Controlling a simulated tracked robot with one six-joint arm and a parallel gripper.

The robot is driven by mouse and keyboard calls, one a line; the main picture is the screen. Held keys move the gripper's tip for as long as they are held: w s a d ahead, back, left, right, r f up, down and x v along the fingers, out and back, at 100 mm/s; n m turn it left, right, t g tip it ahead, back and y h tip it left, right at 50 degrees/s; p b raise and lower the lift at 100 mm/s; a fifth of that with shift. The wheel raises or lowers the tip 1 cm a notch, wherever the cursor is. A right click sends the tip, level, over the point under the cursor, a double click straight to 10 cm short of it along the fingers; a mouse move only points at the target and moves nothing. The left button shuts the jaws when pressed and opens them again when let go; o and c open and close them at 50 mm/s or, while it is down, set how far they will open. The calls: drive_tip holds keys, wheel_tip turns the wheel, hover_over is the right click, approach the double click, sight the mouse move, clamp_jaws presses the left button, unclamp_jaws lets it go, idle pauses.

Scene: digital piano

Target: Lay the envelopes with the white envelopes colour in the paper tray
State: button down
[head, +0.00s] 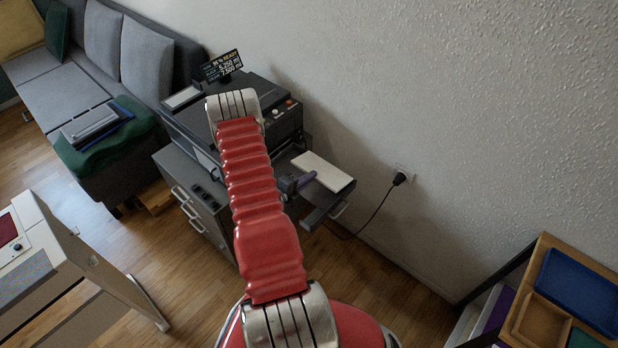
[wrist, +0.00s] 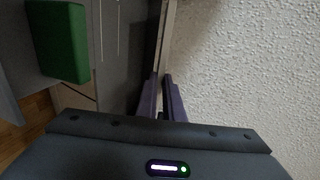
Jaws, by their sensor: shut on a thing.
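A flat white stack, looking like the white envelopes (head: 324,172), is at the right side of the dark printer (head: 285,118). My gripper (head: 306,181), with purple fingers, is shut at its left end. In the wrist view my gripper (wrist: 161,98) has its fingers close together, with a thin pale strip (wrist: 165,45) running away between them, seen edge-on. A dark tray (head: 318,212) juts from the printer's right side, under and in front of the stack. It looks like the paper tray. I cannot tell whether the stack touches it.
A grey cabinet (head: 197,205) stands under the printer. The textured wall (head: 480,120) is close on the right, with a plugged-in cord (head: 385,208). A wooden organiser (head: 545,318) is at the lower right. A sofa (head: 60,85) is at the upper left.

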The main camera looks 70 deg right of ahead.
drive_tip(key=c, duration=1.8)
unclamp_jaws()
drive_tip(key=shift+w+a, duration=0.1)
drive_tip(key=shift+a, duration=0.05)
drive_tip(key=shift+v, duration=2.35)
drive_tip(key=shift+r, duration=0.1)
drive_tip(key=v, duration=1.3)
drive_tip(key=shift+w+a, duration=0.1)
drive_tip(key=shift+a, duration=0.25)
